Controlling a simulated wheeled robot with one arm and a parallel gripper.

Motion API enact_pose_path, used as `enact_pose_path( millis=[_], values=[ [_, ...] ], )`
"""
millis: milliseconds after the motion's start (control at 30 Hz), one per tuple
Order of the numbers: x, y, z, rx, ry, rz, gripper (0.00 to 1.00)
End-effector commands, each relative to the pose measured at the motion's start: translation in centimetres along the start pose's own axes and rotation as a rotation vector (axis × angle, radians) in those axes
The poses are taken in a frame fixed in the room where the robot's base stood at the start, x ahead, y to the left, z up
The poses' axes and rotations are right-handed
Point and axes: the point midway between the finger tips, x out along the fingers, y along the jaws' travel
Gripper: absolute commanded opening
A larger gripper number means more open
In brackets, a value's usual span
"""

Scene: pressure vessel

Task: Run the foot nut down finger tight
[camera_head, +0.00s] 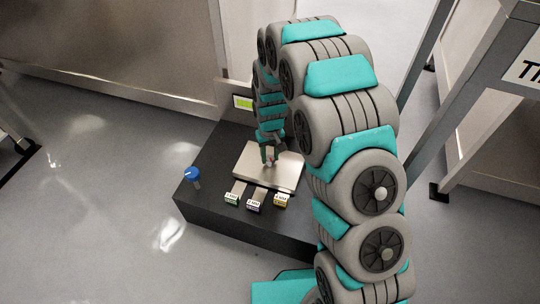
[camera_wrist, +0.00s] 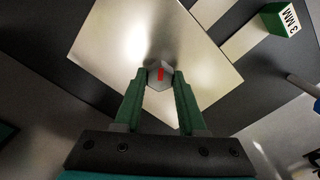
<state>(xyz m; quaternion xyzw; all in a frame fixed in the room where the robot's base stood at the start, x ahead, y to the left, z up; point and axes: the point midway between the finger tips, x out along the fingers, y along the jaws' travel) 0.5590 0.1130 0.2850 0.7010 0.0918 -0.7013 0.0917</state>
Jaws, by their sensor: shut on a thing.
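The foot nut (camera_wrist: 160,75) is a small grey hex piece with a red mark on its face. My gripper (camera_head: 269,160) reaches down to the plate. Its two green fingers are on either side of the nut in the wrist view and are shut on it. The thread beneath the nut is hidden, and I cannot tell whether the nut touches the plate.
The black block (camera_head: 205,203) carries green (camera_head: 231,198), white-and-dark (camera_head: 253,207) and yellow (camera_head: 281,200) labelled tabs along the plate's front. A blue-topped tool (camera_head: 193,174) stands at its left corner. A small green screen (camera_head: 242,102) is behind. A grey steel frame (camera_head: 455,100) rises at right.

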Motion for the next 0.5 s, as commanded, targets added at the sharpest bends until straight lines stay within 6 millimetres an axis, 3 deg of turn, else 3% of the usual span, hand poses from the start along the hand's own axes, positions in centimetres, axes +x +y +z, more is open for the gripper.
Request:
enact_pose_path(
  millis=[500],
  values=[
    [-0.03,-0.01,-0.01,0.113,0.000,0.000,0.00]
  ],
)
